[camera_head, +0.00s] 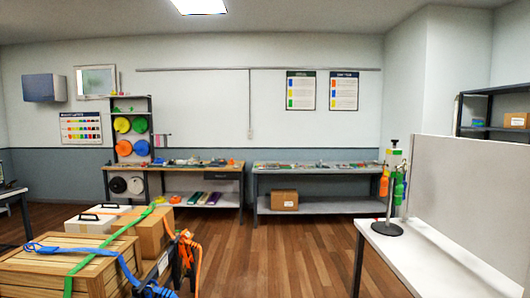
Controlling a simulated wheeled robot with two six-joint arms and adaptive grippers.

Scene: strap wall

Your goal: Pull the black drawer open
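A small dark drawer (223,175) sits under the right end of the wooden-topped workbench (185,168) against the far wall. It looks closed, but it is small and far off, so its handle cannot be made out. Neither of my grippers shows in the head view, and no part of my arms is seen near the drawer.
A wooden crate with straps (60,265) and a cardboard box (152,232) fill the front left. A white table (440,262) with a grey partition (470,190) stands at the right. A second bench (315,206) adjoins at the back. Wooden floor (285,250) between is clear.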

